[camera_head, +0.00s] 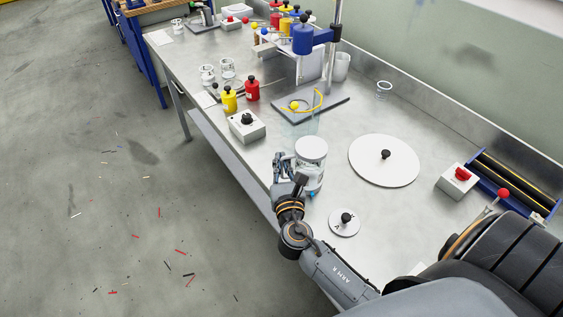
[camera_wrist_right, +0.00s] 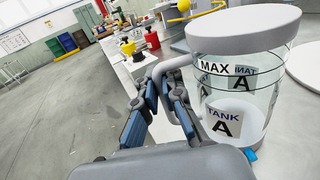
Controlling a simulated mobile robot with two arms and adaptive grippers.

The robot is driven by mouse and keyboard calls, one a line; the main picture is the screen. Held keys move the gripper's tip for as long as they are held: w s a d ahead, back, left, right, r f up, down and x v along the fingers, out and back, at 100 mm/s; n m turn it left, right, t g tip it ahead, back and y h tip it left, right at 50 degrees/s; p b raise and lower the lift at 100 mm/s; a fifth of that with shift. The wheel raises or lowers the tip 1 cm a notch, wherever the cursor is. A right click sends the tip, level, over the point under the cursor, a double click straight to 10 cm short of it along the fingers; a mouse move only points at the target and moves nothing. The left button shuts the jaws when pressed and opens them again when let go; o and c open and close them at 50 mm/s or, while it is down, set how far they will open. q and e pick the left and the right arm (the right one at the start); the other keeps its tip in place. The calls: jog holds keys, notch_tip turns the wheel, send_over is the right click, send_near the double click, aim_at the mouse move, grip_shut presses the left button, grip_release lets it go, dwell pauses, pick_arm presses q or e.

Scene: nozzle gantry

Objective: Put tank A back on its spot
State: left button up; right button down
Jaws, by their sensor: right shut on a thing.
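Tank A (camera_head: 312,150) is a clear, upright jar with a pale grey rim and a side handle, at the table's near edge in the head view. In the right wrist view tank A (camera_wrist_right: 237,80) shows its "MAX" and "TANK A" labels and looks empty. My right gripper (camera_head: 292,165) is shut on the handle at the tank's left side; its fingers (camera_wrist_right: 160,95) show around the handle in the wrist view. A small blue patch shows by the tank's base. I cannot tell whether the base touches the table. My left gripper is not in view.
A large white disc (camera_head: 372,172) with a black knob lies right of the tank, and a small knobbed disc (camera_head: 337,226) nearer. A grey knob box (camera_head: 247,130), a red-button box (camera_head: 457,186) and a blue nozzle gantry (camera_head: 302,40) over a dark plate (camera_head: 332,107) stand around.

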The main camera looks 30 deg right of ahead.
jog(key=shift+r, duration=0.1)
jog(key=c, duration=1.5)
grip_release()
jog(key=shift+f, duration=0.2)
jog(key=shift+r, duration=0.2)
jog(key=shift+s+a+f, duration=0.1)
jog(key=shift+s+f, duration=0.05)
jog(key=shift+s, duration=0.15)
jog(key=shift+b+v, duration=1.4)
jog(key=shift+v, duration=4.35)
